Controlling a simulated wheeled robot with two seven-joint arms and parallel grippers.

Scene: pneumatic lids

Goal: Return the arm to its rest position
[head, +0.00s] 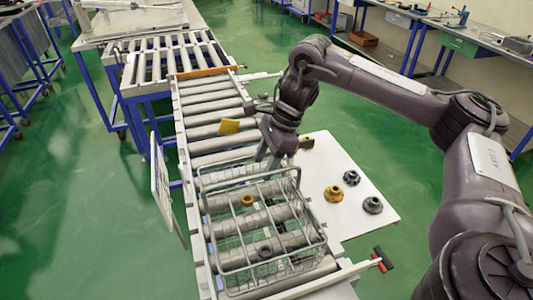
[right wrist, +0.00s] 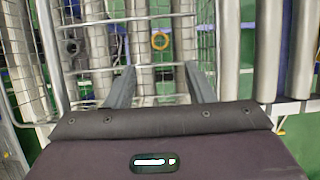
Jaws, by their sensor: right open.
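My right gripper (head: 267,158) is over the far edge of a wire basket (head: 228,268) on the roller conveyor. In the right wrist view its two fingers (right wrist: 161,84) stand apart with nothing between them, and the basket mesh (right wrist: 135,15) lies beyond. A yellow ring-like lid (head: 247,200) is in the basket and also shows in the wrist view (right wrist: 160,41). A dark lid (head: 264,251) is in the basket nearer the front; it also shows in the wrist view (right wrist: 71,47). My right arm reaches in from the right. My left gripper is not in view.
A white side table (head: 330,160) right of the basket holds a gold lid (head: 334,194), a grey lid (head: 352,178), a dark lid (head: 373,205) and a partly hidden part (head: 306,143). A white panel (head: 161,185) stands left of the conveyor. Workbenches line the right wall.

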